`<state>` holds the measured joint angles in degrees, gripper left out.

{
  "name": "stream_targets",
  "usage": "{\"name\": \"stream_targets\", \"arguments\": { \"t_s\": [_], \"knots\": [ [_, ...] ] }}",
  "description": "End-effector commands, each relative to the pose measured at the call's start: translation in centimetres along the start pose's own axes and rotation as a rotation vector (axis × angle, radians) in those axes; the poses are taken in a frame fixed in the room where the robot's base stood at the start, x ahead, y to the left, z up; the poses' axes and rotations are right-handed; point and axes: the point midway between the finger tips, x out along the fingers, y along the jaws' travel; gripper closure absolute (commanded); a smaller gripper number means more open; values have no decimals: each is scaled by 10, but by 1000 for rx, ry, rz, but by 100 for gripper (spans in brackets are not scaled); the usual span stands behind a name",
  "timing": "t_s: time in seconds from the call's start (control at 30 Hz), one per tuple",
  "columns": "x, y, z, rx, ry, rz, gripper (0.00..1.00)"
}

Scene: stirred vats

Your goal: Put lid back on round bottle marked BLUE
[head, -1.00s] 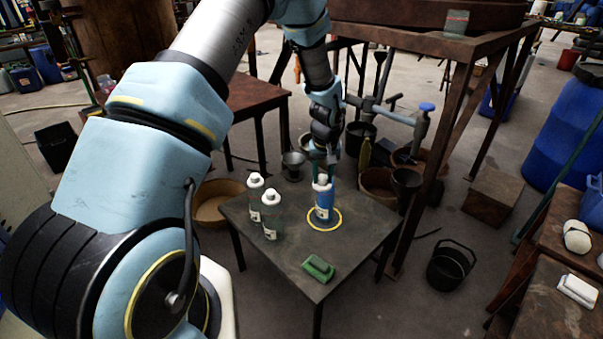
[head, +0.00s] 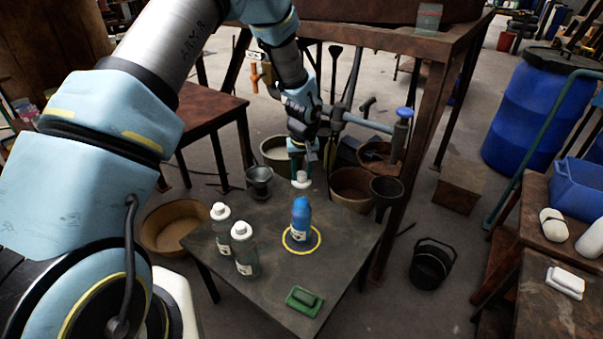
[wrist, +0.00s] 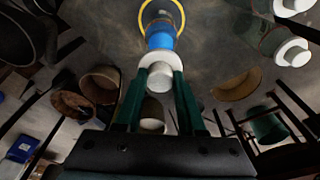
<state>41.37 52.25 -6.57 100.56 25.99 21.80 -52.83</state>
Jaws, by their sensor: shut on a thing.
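The blue round bottle (head: 301,218) stands upright and uncapped inside a yellow ring (head: 318,245) on the small dark table (head: 340,260). Its label is too small to read. My gripper (head: 300,170) is shut on a white lid (head: 301,181), held above and a little behind the bottle, apart from its mouth. In the wrist view the lid (wrist: 159,78) sits between the green fingertips (wrist: 158,88), and the blue bottle (wrist: 160,38) shows just beyond it, partly hidden by the lid.
Two grey-green bottles with white lids (head: 221,226) (head: 244,252) stand left of the blue one. Buckets and bowls (head: 352,188) stand on the floor behind. The table's right side is clear.

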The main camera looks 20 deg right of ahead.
Motion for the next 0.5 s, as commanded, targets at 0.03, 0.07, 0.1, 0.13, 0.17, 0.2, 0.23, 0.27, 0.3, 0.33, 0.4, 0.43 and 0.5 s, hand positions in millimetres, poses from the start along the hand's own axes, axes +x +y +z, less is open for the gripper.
{"name": "stream_targets", "arguments": {
  "t_s": [0.03, 0.07, 0.1, 0.13, 0.17, 0.2, 0.23, 0.27, 0.3, 0.33, 0.4, 0.43, 0.5],
  "knots": [
    [1, 0, 1, 1, -1, 0, 100],
    [2, 0, 1, 1, 0, 0, 100],
    [4, 0, 1, 1, -1, 0, 100],
    [5, 0, 1, 0, 0, 0, 100],
    [6, 0, 1, 1, -1, 0, 100],
    [9, 0, 2, 0, -1, 0, 100],
    [11, 0, 2, 0, -1, 0, 100],
    [13, 0, 2, 0, -1, 0, 100],
    [16, 0, 2, 0, -1, 1, 100],
    [18, 0, 3, 0, -1, 1, 100],
    [25, 0, 4, 0, -1, 0, 100],
    [28, 0, 4, 0, -1, 0, 100],
    [35, 0, 6, 0, -1, 0, 100]
  ]
}}
